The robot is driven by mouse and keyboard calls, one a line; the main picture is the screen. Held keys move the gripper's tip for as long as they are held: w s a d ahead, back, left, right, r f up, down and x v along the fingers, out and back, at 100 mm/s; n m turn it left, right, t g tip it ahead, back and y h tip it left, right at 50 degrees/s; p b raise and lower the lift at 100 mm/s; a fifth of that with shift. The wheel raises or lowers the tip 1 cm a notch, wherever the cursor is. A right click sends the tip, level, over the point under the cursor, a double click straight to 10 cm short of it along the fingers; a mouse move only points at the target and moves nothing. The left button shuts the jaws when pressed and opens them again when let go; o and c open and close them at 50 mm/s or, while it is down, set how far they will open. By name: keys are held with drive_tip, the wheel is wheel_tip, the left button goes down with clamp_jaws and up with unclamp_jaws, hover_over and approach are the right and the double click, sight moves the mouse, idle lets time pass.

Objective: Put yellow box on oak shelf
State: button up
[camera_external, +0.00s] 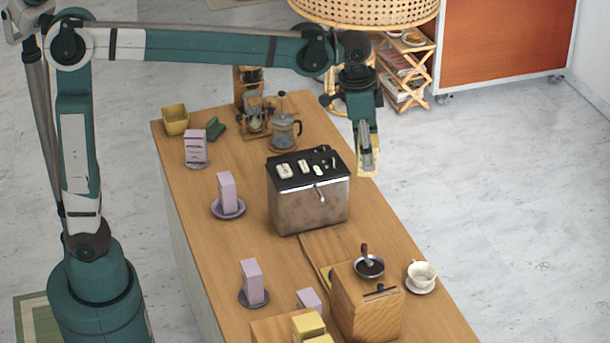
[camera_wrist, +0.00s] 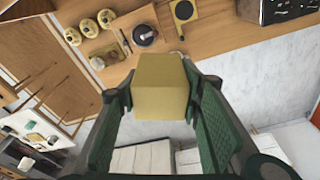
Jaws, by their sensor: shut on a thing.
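My gripper (camera_external: 367,150) hangs over the right side of the wooden counter, right of the espresso machine. It is shut on a yellow box (camera_external: 368,174), which is mostly hidden by the fingers there. In the wrist view the yellow box (camera_wrist: 163,85) sits between the two green fingers of my gripper (camera_wrist: 160,112). Other yellow boxes (camera_external: 308,325) stand at the counter's near end, partly cut off. A low oak-coloured wooden piece (camera_external: 272,330) is beside them; I cannot tell whether it is the oak shelf.
The espresso machine (camera_external: 308,205) stands mid-counter. A wooden grinder (camera_external: 367,305) and a white cup (camera_external: 421,273) are toward the near end. Several lilac boxes (camera_external: 253,280) stand along the left side, and a French press (camera_external: 285,130) is farther back. Open floor lies right of the counter.

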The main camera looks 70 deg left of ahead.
drive_tip(key=s+d+f+m+g+h+p, duration=0.15)
drive_tip(key=s+d+m, duration=0.55)
drive_tip(key=s+d, duration=0.7)
drive_tip(key=s+d+m+p, duration=0.2)
drive_tip(key=s+d+m, duration=0.5)
drive_tip(key=s+d, duration=0.8)
drive_tip(key=shift+w+a+f, duration=0.15)
drive_tip(key=shift+f, duration=1.1)
drive_tip(key=shift+w+a+f, duration=0.1)
drive_tip(key=shift+f, duration=1.15)
drive_tip(key=shift+f, duration=0.1)
drive_tip(key=shift+f, duration=2.85)
drive_tip(key=shift+f+p, duration=0.55)
drive_tip(key=shift+f, duration=1.5)
